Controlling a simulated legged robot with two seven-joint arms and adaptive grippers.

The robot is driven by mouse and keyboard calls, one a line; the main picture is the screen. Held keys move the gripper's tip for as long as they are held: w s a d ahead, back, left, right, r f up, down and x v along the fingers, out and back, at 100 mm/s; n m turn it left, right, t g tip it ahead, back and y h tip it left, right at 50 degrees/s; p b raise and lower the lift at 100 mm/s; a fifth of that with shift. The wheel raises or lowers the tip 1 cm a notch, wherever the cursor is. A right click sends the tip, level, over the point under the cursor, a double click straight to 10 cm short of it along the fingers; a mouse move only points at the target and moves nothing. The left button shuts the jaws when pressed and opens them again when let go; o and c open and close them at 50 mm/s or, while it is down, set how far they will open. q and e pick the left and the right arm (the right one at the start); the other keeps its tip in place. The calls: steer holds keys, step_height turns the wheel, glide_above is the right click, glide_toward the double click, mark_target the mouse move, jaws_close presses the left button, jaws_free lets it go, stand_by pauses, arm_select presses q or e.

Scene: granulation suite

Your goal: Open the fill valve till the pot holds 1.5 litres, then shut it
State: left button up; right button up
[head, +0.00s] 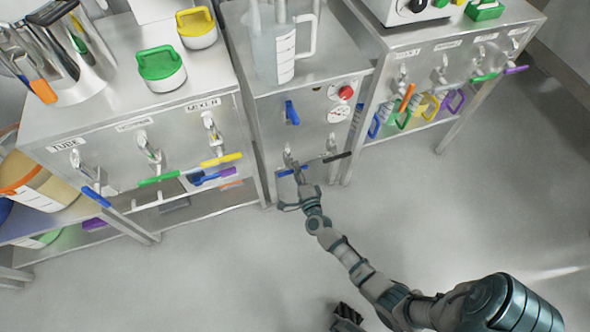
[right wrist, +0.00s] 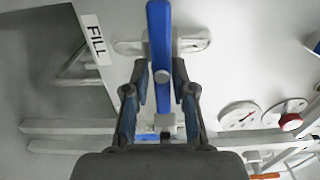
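The blue fill valve lever (head: 292,112) is on the front of the middle steel cabinet, and it also shows in the right wrist view (right wrist: 160,45) beside the FILL label (right wrist: 95,40). My right gripper (head: 296,168) is low in front of that cabinet, below the lever in the head view. In the right wrist view its two fingers are apart, one on each side of the lever's lower end; contact is not clear. A clear graduated jug (head: 284,50) stands on the cabinet top; I cannot read its liquid level.
A red knob (head: 345,92) and round gauges (head: 338,113) sit right of the lever. Lower down are a black handle (head: 337,157) and a blue one (head: 291,171). Cabinets with coloured levers stand on both sides. The grey floor (head: 450,200) at right is clear.

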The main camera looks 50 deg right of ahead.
steer(key=shift+o, duration=1.2)
steer(key=shift+s+f, duration=0.15)
steer(key=shift+f, duration=0.05)
steer(key=shift+a, duration=0.1)
steer(key=v, duration=1.1)
steer(key=shift+s, duration=0.35)
